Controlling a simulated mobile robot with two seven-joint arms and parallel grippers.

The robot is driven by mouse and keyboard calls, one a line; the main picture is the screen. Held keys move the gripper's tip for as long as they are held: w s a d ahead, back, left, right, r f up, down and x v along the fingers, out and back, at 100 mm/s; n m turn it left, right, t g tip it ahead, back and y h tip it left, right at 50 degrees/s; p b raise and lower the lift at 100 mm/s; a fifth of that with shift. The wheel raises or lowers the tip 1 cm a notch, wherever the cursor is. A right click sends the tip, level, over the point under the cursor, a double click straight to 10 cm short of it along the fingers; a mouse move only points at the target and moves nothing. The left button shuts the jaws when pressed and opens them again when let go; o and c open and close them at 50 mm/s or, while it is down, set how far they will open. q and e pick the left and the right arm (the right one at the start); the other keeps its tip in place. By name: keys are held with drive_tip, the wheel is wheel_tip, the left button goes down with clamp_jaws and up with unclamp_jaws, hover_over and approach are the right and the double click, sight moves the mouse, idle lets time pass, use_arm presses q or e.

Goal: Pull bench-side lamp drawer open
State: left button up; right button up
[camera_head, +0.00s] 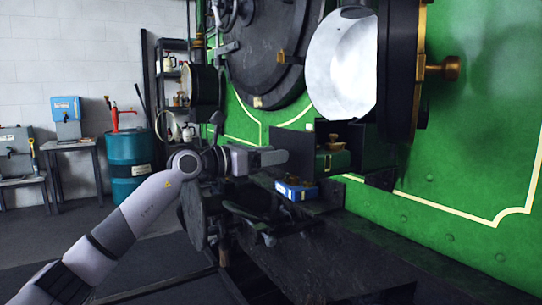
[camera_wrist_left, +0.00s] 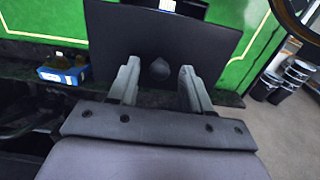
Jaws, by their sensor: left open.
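The lamp (camera_head: 342,62) is large and round, with a white bowl-like inside, on the green tram front. Below it, a dark flat panel (camera_head: 295,143) stands in front of a small green box with a brass top (camera_head: 333,160). The left wrist view shows the dark panel (camera_wrist_left: 120,40) with a round dark knob (camera_wrist_left: 159,70), apparently the drawer front. My left gripper (camera_head: 279,157) is at this panel. Its open fingers (camera_wrist_left: 158,88) stand on either side of the knob with gaps showing. My right gripper is out of view.
A blue and yellow box (camera_head: 296,190) sits on the ledge just below my gripper; it also shows in the left wrist view (camera_wrist_left: 63,70). A black lamp door with a brass knob (camera_head: 442,68) juts out at right. Open floor (camera_head: 60,222) lies at left.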

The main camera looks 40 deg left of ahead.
use_arm(q)
drive_tip(key=b+v, duration=0.2)
drive_tip(key=v, duration=0.4)
drive_tip(key=shift+s+a, duration=0.15)
drive_tip(key=shift+s, duration=0.2)
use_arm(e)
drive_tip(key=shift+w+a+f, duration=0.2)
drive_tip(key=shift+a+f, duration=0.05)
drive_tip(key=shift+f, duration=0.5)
use_arm(q)
drive_tip(key=shift+f, duration=0.1)
